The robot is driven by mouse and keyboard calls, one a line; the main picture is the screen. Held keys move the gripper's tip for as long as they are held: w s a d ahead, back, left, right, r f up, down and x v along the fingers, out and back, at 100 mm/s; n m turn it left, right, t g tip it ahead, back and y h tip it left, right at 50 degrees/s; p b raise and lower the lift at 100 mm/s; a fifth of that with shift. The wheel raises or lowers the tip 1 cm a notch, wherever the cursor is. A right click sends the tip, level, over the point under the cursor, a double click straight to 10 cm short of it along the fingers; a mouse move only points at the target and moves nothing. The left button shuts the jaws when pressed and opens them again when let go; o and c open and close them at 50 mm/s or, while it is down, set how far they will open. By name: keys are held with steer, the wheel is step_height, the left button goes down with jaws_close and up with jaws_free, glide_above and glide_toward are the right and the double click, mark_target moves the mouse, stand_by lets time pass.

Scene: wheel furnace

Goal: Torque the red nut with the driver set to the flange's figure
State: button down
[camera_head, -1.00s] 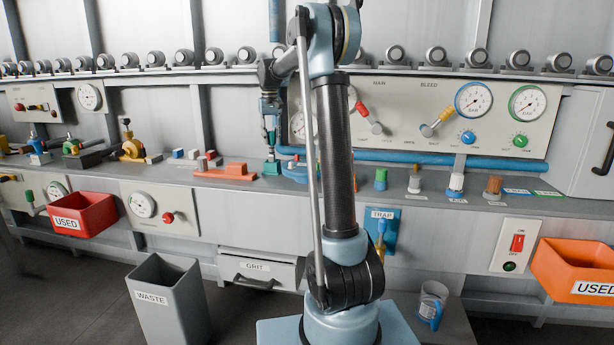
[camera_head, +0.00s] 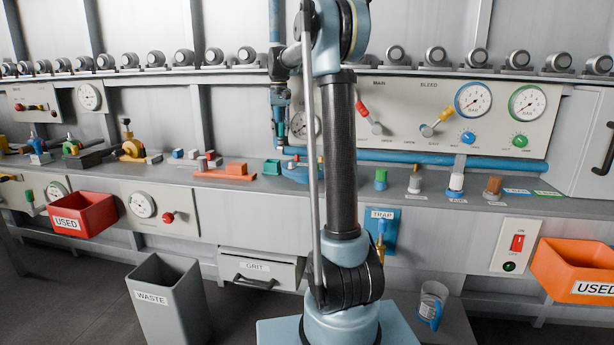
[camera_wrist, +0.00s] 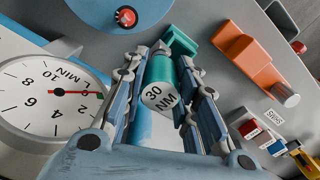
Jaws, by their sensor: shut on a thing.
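My gripper (camera_wrist: 165,85) is shut on a teal driver (camera_wrist: 160,75), whose round end face reads "30 NM" in the wrist view. In the head view my gripper (camera_head: 281,108) is above the bench, left of my arm column. A teal block (camera_head: 272,167) stands on the bench below it; it also shows beyond the driver in the wrist view (camera_wrist: 181,42). A red round piece, probably the red nut (camera_wrist: 126,17), sits on a blue part, probably the flange (camera_wrist: 105,12). The blue part (camera_head: 296,174) is partly hidden by my arm in the head view. No flange figure is readable.
An orange block (camera_head: 228,173) lies left of the teal block. A flow dial (camera_wrist: 40,100) marked L/MIN is close to the left finger in the wrist view. A blue pipe (camera_head: 440,160) runs along the back of the bench. Several coloured pieces stand at right.

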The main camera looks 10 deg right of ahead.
steer(key=s+d+r+m, duration=0.1)
steer(key=s+d+m, duration=0.1)
steer(key=d, duration=0.4)
steer(key=shift+s, duration=0.5)
steer(key=shift+f, duration=1.35)
stand_by(1.5)
steer(key=c, duration=1.2)
jaws_free()
